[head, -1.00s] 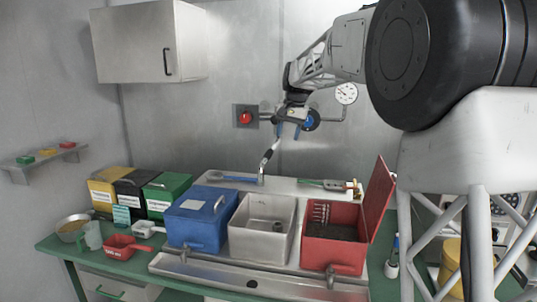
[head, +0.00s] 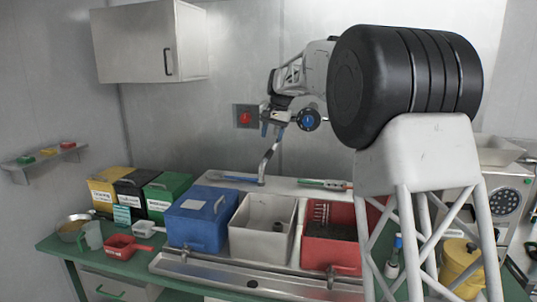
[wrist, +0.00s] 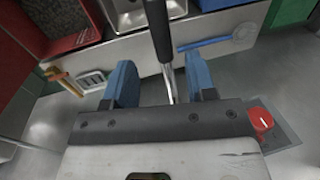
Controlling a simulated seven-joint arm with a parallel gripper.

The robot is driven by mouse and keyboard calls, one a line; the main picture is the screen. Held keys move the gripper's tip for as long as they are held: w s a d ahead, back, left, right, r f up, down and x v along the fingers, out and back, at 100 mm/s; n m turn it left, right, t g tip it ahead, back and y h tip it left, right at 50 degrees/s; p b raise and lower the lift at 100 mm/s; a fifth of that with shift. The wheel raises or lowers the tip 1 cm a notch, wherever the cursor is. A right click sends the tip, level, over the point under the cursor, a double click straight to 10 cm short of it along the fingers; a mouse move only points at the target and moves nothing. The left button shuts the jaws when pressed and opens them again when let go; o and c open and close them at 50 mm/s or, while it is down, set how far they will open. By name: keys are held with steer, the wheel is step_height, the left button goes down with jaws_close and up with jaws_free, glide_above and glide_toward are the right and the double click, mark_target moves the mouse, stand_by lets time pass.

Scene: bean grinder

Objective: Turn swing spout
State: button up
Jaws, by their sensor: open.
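The swing spout (head: 269,161) rises from the back ledge behind the sinks as a slim bent metal pipe, leaning a little right at its top. In the wrist view the spout (wrist: 161,32) has a dark end section and a shiny metal part, and runs between my two blue fingers. My gripper (head: 271,132) is at the upper part of the spout. In the wrist view my gripper (wrist: 161,75) is open, with a finger on each side of the pipe and gaps showing. I cannot tell whether either finger touches it.
A blue lidded box (head: 201,221), a grey sink (head: 262,243) and a red bin (head: 329,252) stand in front of the ledge. A red button (head: 245,118) is on the wall close left of my gripper. A blue-handled tool (head: 233,178) lies on the ledge.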

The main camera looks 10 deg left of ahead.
mark_target(268, 153)
steer(key=shift+a+f, duration=0.25)
steer(key=shift+f, duration=1)
steer(key=shift+a+f, duration=0.25)
steer(key=shift+f, duration=0.95)
steer(key=shift+a+f, duration=0.25)
steer(key=shift+f, duration=1)
jaws_close()
